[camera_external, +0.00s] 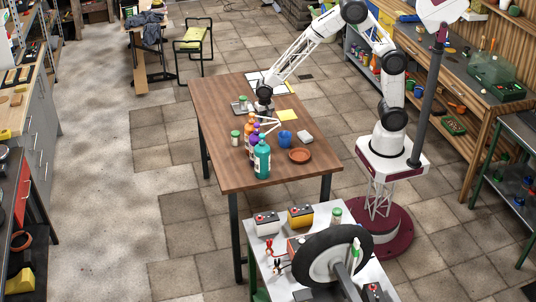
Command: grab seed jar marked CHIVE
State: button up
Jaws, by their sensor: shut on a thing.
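My gripper (263,104) is low over the far half of the brown wooden table (225,165). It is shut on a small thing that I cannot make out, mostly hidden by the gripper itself. A jar with a green lid (243,100) stands just left of my gripper, on or beside a small grey flat object (237,108). A second green-lidded jar (235,138) stands nearer, by the table's left side. A third green-lidded jar (337,215) is on the near bench. The labels are too small to read, so I cannot tell which is marked CHIVE.
Several bottles, including a teal one (262,160), crowd the table's middle left. A blue cup (285,139), a terracotta saucer (300,156), a white block (305,137) and a yellow sheet (288,115) lie right of them. The table's near end is clear. A wheel (325,262) stands on the near bench.

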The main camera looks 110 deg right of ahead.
jog(key=s+a, duration=0.1)
jog(key=s, duration=0.3)
jog(key=s+a+r, duration=0.1)
jog(key=s, duration=0.3)
jog(key=s+a, duration=0.2)
jog(key=s, duration=0.2)
jog(key=shift+s+a+r, duration=0.1)
jog(key=shift+s+r, duration=0.05)
jog(key=shift+s, duration=0.25)
